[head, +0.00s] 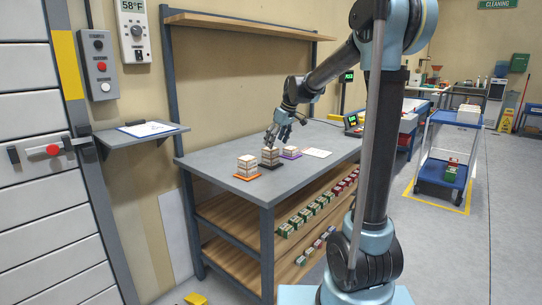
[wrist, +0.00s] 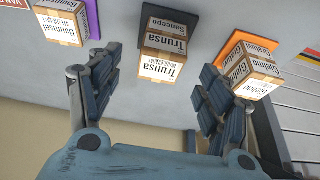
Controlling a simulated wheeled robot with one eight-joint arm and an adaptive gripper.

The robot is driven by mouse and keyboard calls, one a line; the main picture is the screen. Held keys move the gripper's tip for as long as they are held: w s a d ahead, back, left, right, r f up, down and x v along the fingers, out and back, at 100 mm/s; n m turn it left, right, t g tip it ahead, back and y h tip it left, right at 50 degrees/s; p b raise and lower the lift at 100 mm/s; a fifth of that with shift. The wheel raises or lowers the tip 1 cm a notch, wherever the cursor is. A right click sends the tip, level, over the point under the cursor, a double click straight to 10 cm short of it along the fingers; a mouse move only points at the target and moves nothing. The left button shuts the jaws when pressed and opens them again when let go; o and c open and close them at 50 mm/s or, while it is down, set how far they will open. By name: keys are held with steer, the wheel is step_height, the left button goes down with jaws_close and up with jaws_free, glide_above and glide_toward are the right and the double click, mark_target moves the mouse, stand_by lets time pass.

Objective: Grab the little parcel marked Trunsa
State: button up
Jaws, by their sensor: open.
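The Trunsa parcel (wrist: 163,68) is a small brown and white box. In the wrist view it is nearest the camera, at the top of a stack on the black mat (wrist: 153,11); a box labelled Sanoepo (wrist: 172,25) is beneath it. My gripper (wrist: 160,75) is open and empty. Its fingers are spread left and right of the Trunsa parcel, with gaps on both sides. In the head view my gripper (head: 279,133) is just above the middle stack (head: 270,154) on the grey table; labels there are too small to read.
A Baumtel stack (wrist: 62,25) stands on a purple mat (wrist: 92,16) at the left. A Gjelma stack (wrist: 252,70) stands on an orange mat (wrist: 236,42) at the right. White sheets lie beyond the purple mat. Several small boxes line the shelf (head: 225,210) below the tabletop (head: 215,165).

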mark_target(270, 152)
steer(key=shift+a+x, duration=0.15)
steer(key=shift+x, duration=1.25)
steer(key=shift+a+x, duration=0.2)
steer(key=shift+x, duration=1.2)
steer(key=shift+w+r, duration=0.1)
steer(key=shift+r, duration=0.05)
steer(key=shift+c, duration=0.3)
steer(key=c, duration=1.1)
